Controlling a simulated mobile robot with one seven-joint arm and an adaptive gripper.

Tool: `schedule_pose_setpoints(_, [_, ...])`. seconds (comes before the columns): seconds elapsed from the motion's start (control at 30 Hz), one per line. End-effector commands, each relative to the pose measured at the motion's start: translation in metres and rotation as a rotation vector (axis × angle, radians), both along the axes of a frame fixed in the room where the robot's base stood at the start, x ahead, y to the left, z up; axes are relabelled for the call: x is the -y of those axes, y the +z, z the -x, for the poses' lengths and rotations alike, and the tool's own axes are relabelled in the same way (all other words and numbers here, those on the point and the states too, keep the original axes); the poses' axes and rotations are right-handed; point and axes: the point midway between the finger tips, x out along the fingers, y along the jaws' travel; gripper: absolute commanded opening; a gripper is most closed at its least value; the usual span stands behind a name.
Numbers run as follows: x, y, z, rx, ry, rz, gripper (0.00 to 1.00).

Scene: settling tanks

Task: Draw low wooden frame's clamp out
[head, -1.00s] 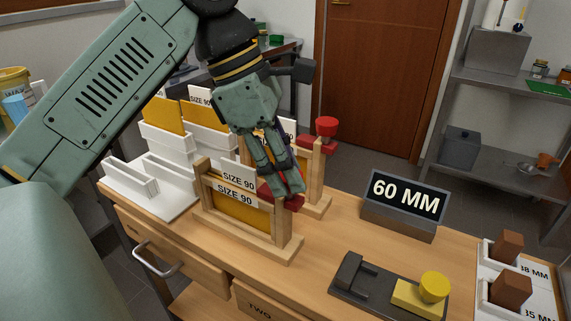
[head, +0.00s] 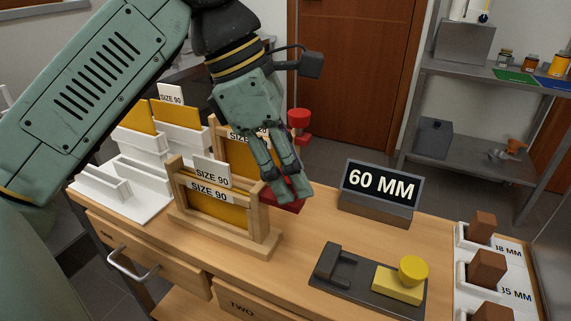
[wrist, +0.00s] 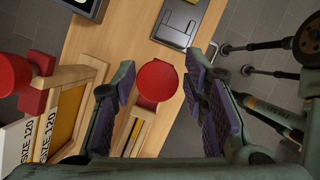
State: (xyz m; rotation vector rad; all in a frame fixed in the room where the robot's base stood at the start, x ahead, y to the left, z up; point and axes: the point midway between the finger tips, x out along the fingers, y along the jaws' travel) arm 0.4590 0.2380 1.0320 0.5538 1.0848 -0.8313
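The low wooden frame (head: 267,242) stands at the front of the wooden bench, holding yellow panels with SIZE 90 labels. Its red clamp (head: 291,206) is at my fingertips, to the right of the frame's right post and apparently apart from it. My gripper (head: 290,190) points down over the clamp, partly hiding it. The clamp's lower part is mostly hidden under the knob.
A taller wooden frame with its own red clamp (head: 299,120) stands just behind. A 60 MM sign (head: 380,187) and a dark fixture with a yellow block (head: 398,287) are to the right. White racks (head: 120,190) stand left. Bench between frame and sign is clear.

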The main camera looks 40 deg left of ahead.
Motion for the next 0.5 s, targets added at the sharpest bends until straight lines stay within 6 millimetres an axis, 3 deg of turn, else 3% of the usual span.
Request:
schedule_pose_setpoints(0.13, [-0.0009, 0.0002, 0.0002, 0.0, 0.002, -0.001, 0.52])
schedule_pose_setpoints(0.5, [-0.0035, 0.0059, 0.0012, 0.001, 0.004, -0.002, 0.52])
